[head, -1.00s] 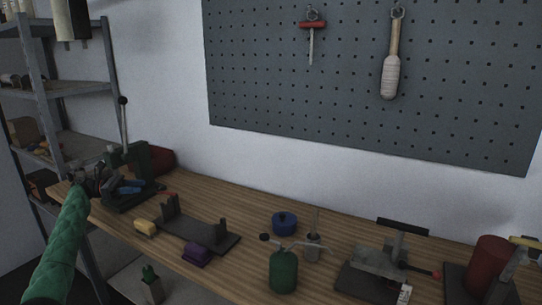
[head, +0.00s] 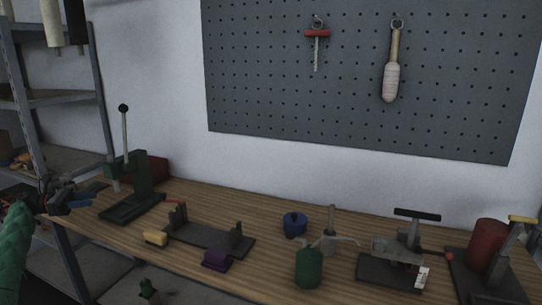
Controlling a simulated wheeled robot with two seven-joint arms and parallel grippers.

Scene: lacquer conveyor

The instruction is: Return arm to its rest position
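My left arm, in a green quilted sleeve, comes in at the lower left edge of the head view. Its dark gripper (head: 84,196) with blue parts is at the left end of the wooden bench (head: 185,268), left of the green lever press (head: 140,185). Its two fingers look apart, with nothing visible between them, though this area is small and dark. My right gripper is not in view.
A metal shelf (head: 50,97) stands at left.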

